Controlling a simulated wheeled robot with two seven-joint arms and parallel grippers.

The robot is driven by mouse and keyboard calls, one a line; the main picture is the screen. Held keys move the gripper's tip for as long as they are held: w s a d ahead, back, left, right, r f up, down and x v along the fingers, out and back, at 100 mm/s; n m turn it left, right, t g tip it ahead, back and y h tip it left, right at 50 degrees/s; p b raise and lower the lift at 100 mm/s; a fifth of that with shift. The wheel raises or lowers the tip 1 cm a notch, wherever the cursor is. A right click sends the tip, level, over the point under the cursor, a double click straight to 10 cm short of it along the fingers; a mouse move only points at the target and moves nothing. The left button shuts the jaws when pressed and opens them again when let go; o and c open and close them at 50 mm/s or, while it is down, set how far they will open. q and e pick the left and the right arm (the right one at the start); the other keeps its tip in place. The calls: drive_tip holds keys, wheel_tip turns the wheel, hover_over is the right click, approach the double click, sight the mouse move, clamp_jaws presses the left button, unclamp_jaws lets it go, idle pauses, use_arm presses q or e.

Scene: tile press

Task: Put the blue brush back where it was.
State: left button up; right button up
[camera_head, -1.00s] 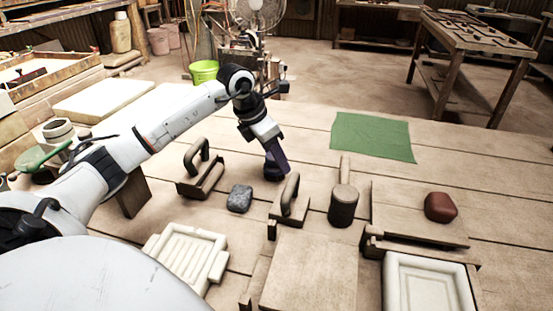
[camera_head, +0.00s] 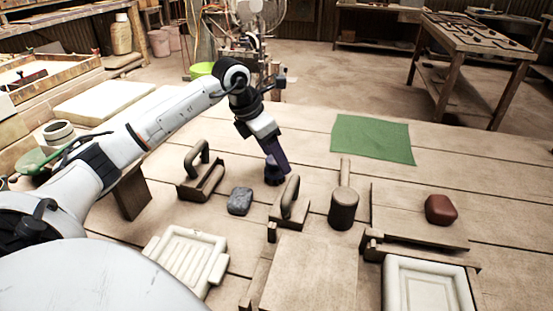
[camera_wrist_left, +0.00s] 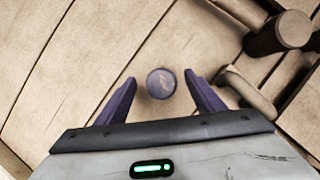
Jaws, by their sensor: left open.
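A round, dark blue-purple piece (camera_wrist_left: 161,83), which looks like the blue brush seen end-on, stands on the table between my left fingertips in the left wrist view. In the head view its dark base (camera_head: 274,180) shows just below the fingers, mostly hidden by them. My left gripper (camera_head: 276,163) points down at it. In the left wrist view the two purple fingers of my left gripper (camera_wrist_left: 160,77) are apart, with a gap on each side of the round piece. My right gripper is not in view.
Close by stand a blue-grey stone (camera_head: 240,201), a wooden block with a handle (camera_head: 290,205) and a dark cylinder with a handle (camera_head: 343,208). A red-brown lump (camera_head: 440,208) and a green cloth (camera_head: 372,137) lie to the right. White moulds (camera_head: 190,258) lie in front.

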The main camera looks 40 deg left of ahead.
use_arm(q)
drive_tip(key=v, duration=1)
drive_tip(key=shift+p, duration=0.4)
